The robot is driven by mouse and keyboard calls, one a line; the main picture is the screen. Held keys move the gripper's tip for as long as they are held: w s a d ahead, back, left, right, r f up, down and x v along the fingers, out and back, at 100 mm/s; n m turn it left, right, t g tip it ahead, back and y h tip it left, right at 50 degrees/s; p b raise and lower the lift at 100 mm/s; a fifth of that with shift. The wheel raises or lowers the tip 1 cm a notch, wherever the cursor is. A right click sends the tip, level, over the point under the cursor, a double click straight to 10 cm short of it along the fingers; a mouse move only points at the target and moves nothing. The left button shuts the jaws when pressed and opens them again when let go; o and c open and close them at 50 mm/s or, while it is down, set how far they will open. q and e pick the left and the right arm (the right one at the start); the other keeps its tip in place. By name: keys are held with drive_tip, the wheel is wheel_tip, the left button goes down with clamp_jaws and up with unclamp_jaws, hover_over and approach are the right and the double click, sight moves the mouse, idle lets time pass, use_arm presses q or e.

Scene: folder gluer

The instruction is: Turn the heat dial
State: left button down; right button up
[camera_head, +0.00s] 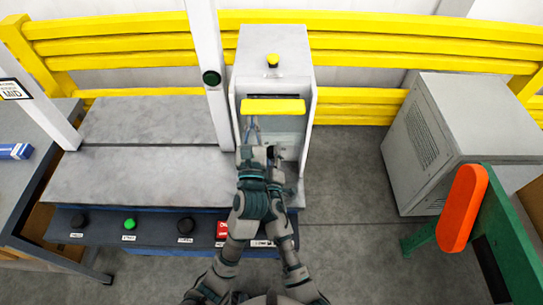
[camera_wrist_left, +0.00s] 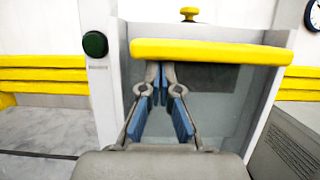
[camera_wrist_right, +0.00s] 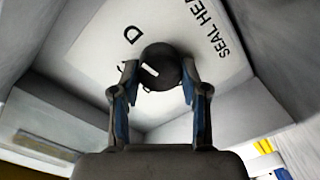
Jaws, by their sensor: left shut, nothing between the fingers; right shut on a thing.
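The heat dial (camera_wrist_right: 160,64) is a dark round knob with a white pointer mark, on a white panel lettered "SEAL HEA…" in the right wrist view. My right gripper (camera_wrist_right: 158,80) is shut on the dial, one finger on each side. In the head view this gripper (camera_head: 274,154) is at the white machine (camera_head: 273,60), and the dial is hidden there. My left gripper (camera_head: 251,126) is shut and empty, just below the yellow bar (camera_head: 273,106) on the machine's front. The left wrist view shows its fingertips (camera_wrist_left: 166,70) together at the bar's lower edge; contact is unclear.
A post with a green button (camera_head: 211,78) stands left of the machine. A grey bench (camera_head: 130,180) with a control strip (camera_head: 100,223) is at left. A grey cabinet (camera_head: 440,140) and a green stand with an orange part (camera_head: 463,208) are at right. Yellow rails (camera_head: 400,28) run behind.

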drive_tip(key=o, duration=1.1)
drive_tip(key=shift+d+f, duration=0.1)
drive_tip(key=shift+f, duration=0.4)
drive_tip(key=shift+o, duration=0.2)
drive_tip(key=shift+r, duration=0.2)
drive_tip(key=shift+r, duration=0.15)
